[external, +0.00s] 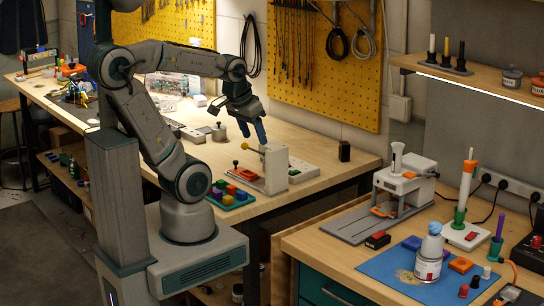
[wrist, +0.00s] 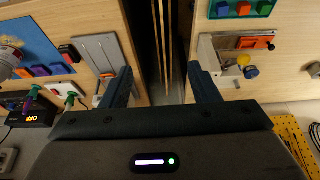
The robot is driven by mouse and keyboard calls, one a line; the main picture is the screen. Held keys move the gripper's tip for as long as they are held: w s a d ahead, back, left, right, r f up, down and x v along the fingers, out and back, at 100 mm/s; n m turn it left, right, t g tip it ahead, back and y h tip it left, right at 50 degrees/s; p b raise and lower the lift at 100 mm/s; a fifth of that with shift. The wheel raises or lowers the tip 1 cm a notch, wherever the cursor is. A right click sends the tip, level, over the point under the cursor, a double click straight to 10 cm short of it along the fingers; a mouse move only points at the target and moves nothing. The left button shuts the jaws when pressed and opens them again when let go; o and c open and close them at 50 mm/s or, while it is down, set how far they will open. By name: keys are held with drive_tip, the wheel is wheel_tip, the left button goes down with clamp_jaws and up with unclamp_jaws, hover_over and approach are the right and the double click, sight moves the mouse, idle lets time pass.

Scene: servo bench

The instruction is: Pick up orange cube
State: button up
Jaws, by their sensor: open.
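A small orange block (external: 231,189) sits in a green tray (external: 212,200) at the front edge of the far bench, among other coloured blocks. An orange block also shows in the tray at the top of the wrist view (wrist: 243,9). Another flat orange block (external: 460,265) lies on the blue mat of the near bench. I cannot tell for sure which is the orange cube. My gripper (external: 262,134) hangs above the far bench, well above and to the right of the green tray. In the wrist view my gripper (wrist: 162,86) is open and empty, over the gap between the benches.
A white upright fixture (external: 276,169) with a yellow knob stands right of the tray. On the near bench are a white press (external: 403,188), a white bottle (external: 429,258) and a blue mat (external: 385,268). A yellow pegboard (external: 325,65) hangs behind.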

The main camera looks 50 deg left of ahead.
idle(0.3)
drive_tip(key=c, duration=0.6)
drive_tip(key=shift+o, duration=0.2)
drive_tip(key=m+g+h+b, duration=0.35)
drive_tip(key=m+b, duration=0.35)
drive_tip(key=m, duration=0.6)
hover_over(231, 186)
drive_tip(key=d, duration=0.2)
wheel_tip(231, 186, down, 9)
drive_tip(key=a+f+m+h+b, duration=0.15)
drive_tip(key=a+f+m, duration=0.25)
drive_tip(key=a, duration=0.4)
drive_tip(key=x, duration=0.8)
drive_tip(key=shift+s+p, duration=0.3)
drive_tip(key=shift+s, duration=0.05)
drive_tip(key=shift+p+x, duration=0.6)
drive_tip(key=shift+x, duration=2.15)
